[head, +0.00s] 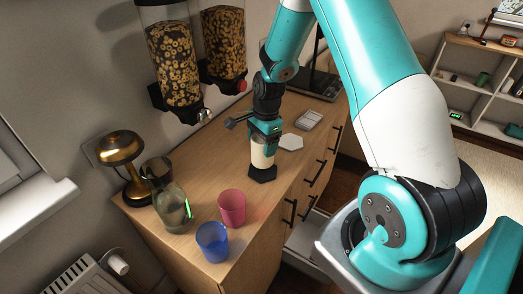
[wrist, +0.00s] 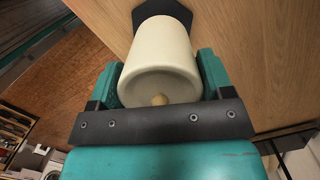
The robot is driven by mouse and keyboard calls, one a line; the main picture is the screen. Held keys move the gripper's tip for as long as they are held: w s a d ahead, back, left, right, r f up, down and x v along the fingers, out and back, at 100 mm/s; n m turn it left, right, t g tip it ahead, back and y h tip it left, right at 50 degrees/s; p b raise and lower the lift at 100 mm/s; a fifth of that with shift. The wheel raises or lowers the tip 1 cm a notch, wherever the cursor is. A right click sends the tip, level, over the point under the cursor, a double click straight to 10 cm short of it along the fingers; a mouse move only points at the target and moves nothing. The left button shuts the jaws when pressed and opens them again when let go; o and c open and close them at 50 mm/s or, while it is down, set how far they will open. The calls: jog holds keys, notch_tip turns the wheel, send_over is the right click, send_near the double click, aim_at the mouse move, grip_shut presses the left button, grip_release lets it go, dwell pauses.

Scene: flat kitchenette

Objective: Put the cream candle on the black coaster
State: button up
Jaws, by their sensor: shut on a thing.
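The cream candle (head: 261,154) is upright between the fingers of my gripper (head: 266,130), which is shut on it. In the wrist view the candle (wrist: 160,60) fills the space between the two teal fingers of my gripper (wrist: 158,92). The black coaster (head: 262,174) is a dark polygon on the wooden counter, directly below the candle in the head view. In the wrist view the coaster (wrist: 178,10) shows behind the candle's far end. The candle hides much of the coaster, and I cannot tell whether they touch.
On the counter (head: 190,170) stand a pink cup (head: 232,208), a blue cup (head: 212,242), a glass carafe (head: 172,207) and a brass lamp (head: 122,150). A white hexagonal coaster (head: 291,142) and a grey tray (head: 308,120) lie behind my gripper. Cereal dispensers (head: 175,60) hang above.

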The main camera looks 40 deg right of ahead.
jog(key=shift+f, duration=1.8)
jog(key=shift+f, duration=0.1)
jog(key=o, duration=1.1)
jog(key=r, duration=0.3)
jog(key=d+r+b, duration=0.1)
jog(key=r, duration=0.3)
jog(key=r+b, duration=0.1)
jog(key=r, duration=0.3)
jog(key=shift+d+r, duration=0.2)
jog(key=a+r+n, duration=0.1)
jog(key=a+r, duration=0.1)
jog(key=shift+s+a+r+n, duration=0.3)
jog(key=shift+s+a+n, duration=0.05)
jog(key=shift+n, duration=0.05)
jog(key=s+a+r+n+y, duration=0.1)
jog(key=s+a+r+n, duration=0.45)
jog(key=a+n, duration=0.35)
jog(key=s+a+r+n+y, duration=0.1)
jog(key=s+a+r+n, duration=0.2)
jog(key=s+a+n, duration=0.3)
jog(key=s+a+r+n, duration=0.3)
jog(key=s+a+n, duration=0.3)
jog(key=s, duration=0.5)
jog(key=n, duration=0.2)
jog(key=shift+s+a+n+y, duration=0.2)
jog(key=shift+a+n+y, duration=0.1)
jog(key=shift+n+y, duration=0.1)
